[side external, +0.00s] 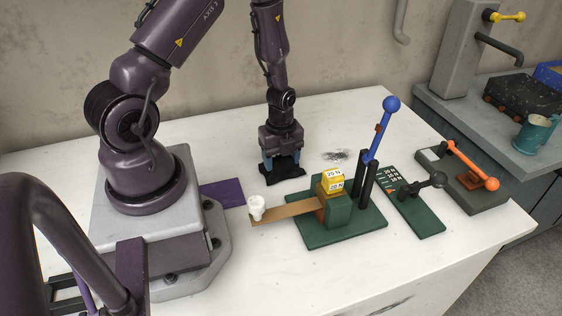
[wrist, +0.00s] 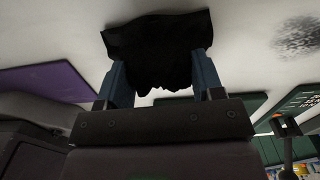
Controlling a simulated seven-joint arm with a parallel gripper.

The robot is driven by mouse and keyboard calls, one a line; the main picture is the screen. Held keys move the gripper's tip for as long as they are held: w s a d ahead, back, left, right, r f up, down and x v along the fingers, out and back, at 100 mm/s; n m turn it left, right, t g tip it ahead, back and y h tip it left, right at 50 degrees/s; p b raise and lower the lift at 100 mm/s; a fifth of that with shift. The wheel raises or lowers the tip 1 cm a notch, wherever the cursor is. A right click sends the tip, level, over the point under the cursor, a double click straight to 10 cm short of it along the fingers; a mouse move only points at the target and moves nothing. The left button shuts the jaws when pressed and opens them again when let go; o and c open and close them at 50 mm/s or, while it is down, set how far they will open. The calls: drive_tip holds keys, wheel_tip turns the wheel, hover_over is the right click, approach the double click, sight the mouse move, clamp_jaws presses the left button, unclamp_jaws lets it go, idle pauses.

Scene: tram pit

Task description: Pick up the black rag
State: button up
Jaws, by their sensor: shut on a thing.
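The black rag (side external: 281,170) is a dark, crumpled cloth at the white table top, just under my gripper (side external: 282,163) in the side external view. In the wrist view the rag (wrist: 158,45) spreads between and beyond the two blue fingers of my gripper (wrist: 161,75). My gripper points down and is shut on the rag. The rag's lower edge is at or very near the table; I cannot tell whether it still touches.
A purple mat (side external: 222,193) lies left of the rag. To the right stand a green base (side external: 312,232) with yellow blocks (side external: 331,182), a blue-knobbed lever (side external: 381,132) and a white cup-like piece (side external: 256,208) on a brown strip. A dark smudge (side external: 336,155) marks the table behind.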

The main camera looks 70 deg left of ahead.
sight(281, 157)
wheel_tip(281, 157, up, 10)
drive_tip(key=shift+f, duration=0.1)
idle(0.4)
